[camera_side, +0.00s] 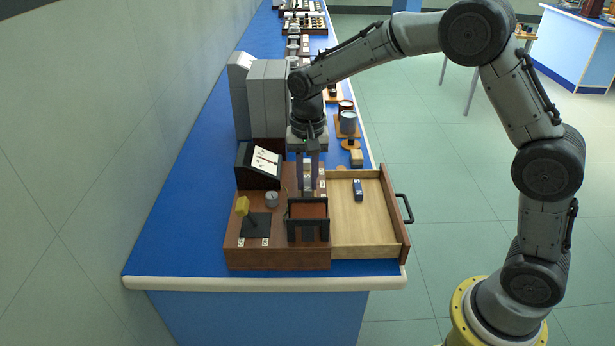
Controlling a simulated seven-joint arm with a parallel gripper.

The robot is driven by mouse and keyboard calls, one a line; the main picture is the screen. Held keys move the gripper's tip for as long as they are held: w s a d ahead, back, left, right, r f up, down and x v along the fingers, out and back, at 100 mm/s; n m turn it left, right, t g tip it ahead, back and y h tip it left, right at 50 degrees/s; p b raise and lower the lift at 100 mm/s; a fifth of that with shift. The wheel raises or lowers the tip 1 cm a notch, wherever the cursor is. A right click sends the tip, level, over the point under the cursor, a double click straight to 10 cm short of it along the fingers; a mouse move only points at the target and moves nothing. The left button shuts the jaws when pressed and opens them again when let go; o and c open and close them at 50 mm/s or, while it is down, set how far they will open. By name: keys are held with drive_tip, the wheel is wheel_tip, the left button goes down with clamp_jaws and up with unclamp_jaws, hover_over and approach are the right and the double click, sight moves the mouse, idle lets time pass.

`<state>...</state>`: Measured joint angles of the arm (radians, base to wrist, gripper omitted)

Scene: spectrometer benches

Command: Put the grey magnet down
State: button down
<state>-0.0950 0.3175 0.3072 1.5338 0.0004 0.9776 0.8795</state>
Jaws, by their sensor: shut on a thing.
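My gripper (309,180) points down over the right part of the brown wooden instrument box, just left of the open drawer. It is shut on a small greyish block, the grey magnet (307,187), which is partly hidden between the fingers. I cannot tell whether the magnet touches the surface below it. A second small block, dark blue with a pale end (358,190), lies in the drawer (362,225) toward its far left part.
The box (280,258) carries a tilted dial panel (262,161), a yellow-headed lever (242,206), a grey knob (271,199) and a black-framed brown holder (308,209). The drawer's near half is bare. Grey cabinets (267,95) and small jars (348,122) stand behind.

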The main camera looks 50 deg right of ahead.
sight(307, 182)
drive_tip(key=c, duration=0.8)
unclamp_jaws()
drive_tip(key=shift+s+f, duration=0.1)
drive_tip(key=shift+f, duration=0.45)
drive_tip(key=shift+o, duration=0.2)
wheel_tip(307, 182, up, 14)
drive_tip(key=shift+f, duration=0.2)
drive_tip(key=s+d+r+n+t, duration=0.2)
drive_tip(key=s+n, duration=0.1)
drive_tip(key=s, duration=0.7)
drive_tip(key=s+d+r+n+t, duration=0.1)
drive_tip(key=s+r+n+t, duration=0.15)
drive_tip(key=s, duration=0.65)
drive_tip(key=s+d+f+n+t, duration=0.1)
drive_tip(key=s+f+n, duration=0.2)
drive_tip(key=s, duration=0.6)
wheel_tip(307, 182, down, 2)
drive_tip(key=shift+d+n, duration=0.1)
drive_tip(key=shift+n, duration=0.15)
